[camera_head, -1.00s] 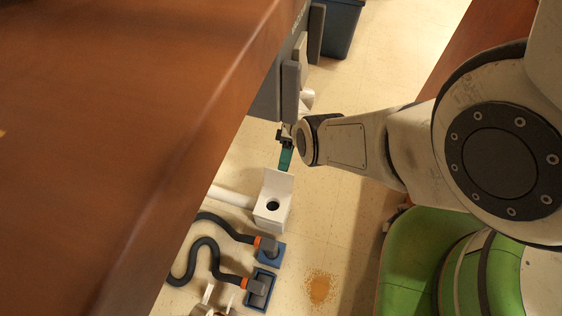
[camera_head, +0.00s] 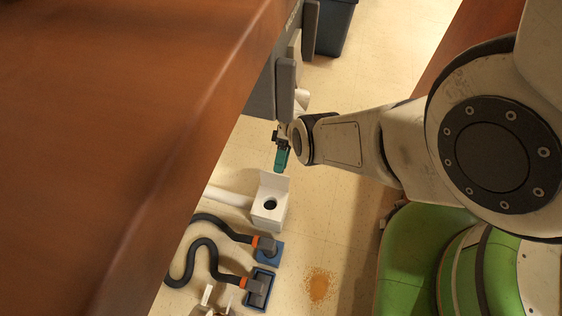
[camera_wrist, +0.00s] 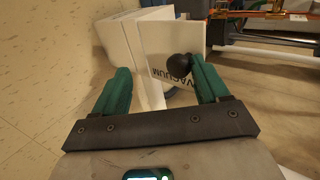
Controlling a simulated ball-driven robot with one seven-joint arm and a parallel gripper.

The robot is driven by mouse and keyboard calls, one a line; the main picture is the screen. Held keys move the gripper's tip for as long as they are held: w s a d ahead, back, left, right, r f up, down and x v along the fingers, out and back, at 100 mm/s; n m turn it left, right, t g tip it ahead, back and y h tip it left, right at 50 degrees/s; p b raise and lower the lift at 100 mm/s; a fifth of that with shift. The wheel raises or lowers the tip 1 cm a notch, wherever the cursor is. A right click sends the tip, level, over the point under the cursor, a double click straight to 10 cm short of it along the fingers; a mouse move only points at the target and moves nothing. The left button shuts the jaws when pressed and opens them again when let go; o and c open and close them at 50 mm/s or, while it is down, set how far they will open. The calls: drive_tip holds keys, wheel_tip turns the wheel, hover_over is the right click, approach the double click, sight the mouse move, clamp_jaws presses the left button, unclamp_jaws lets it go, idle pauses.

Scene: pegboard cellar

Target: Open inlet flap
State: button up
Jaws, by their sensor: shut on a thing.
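The white inlet box (camera_head: 268,220) stands on the floor in the head view, with a dark round hole (camera_head: 270,205) in its top. Its white inlet flap (camera_head: 275,182) stands raised at the far side of the hole. In the wrist view the flap (camera_wrist: 160,45) carries the word VACUUM and a black knob (camera_wrist: 180,67). The right finger is against the knob; contact at the left finger is unclear. My gripper also shows in the head view (camera_head: 281,160).
A wooden tabletop (camera_head: 110,120) fills the left of the head view. Black hoses (camera_head: 205,245) with blue floor heads (camera_head: 262,285) lie below the box. Brown debris (camera_head: 319,286) is on the floor. A dark bin (camera_head: 333,28) stands at the top.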

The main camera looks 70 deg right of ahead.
drive_tip(key=v, duration=1)
drive_tip(key=shift+d+r, duration=0.15)
drive_tip(key=shift+d, duration=0.15)
idle(0.4)
